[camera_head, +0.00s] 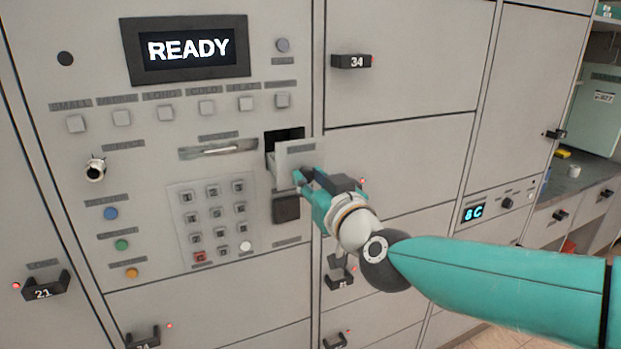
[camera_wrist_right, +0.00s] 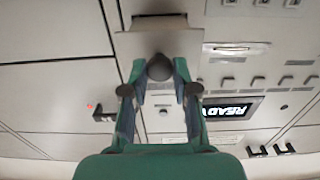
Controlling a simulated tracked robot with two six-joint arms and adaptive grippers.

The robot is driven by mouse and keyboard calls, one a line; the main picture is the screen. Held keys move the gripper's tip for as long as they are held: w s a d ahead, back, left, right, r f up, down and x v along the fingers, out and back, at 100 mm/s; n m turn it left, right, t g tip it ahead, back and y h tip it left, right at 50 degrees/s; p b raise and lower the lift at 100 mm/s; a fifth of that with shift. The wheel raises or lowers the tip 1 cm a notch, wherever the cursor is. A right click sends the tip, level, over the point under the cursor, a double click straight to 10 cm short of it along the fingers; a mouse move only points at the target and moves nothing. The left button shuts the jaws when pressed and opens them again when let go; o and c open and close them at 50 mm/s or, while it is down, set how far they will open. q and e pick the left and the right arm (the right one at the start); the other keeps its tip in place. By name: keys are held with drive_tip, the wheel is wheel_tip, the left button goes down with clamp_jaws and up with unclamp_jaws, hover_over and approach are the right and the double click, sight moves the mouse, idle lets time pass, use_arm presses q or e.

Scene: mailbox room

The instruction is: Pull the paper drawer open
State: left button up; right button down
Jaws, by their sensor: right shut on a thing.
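The paper drawer (camera_head: 297,158) is a small grey drawer in the panel, right of the keypad. It stands out from its dark slot, so it is partly open. My right gripper (camera_head: 303,179) is shut on the drawer's handle at the front's lower part. In the right wrist view the drawer front (camera_wrist_right: 152,42) lies just beyond the fingertips, with the dark round handle (camera_wrist_right: 159,67) between the fingers. The fingers hide most of the handle in the head view. My left gripper is not in view.
The panel has a READY screen (camera_head: 190,49), a keypad (camera_head: 213,222) and a key lock (camera_head: 95,169). A dark square (camera_head: 286,208) sits just below the drawer. Locker handle 34 (camera_head: 352,61) sticks out at upper right. A counter (camera_head: 572,182) stands at far right.

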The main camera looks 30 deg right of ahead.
drive_tip(key=c, duration=0.9)
unclamp_jaws()
drive_tip(key=s, duration=0.8)
drive_tip(key=s+a, duration=0.1)
drive_tip(key=s, duration=0.3)
drive_tip(key=shift+d, duration=0.1)
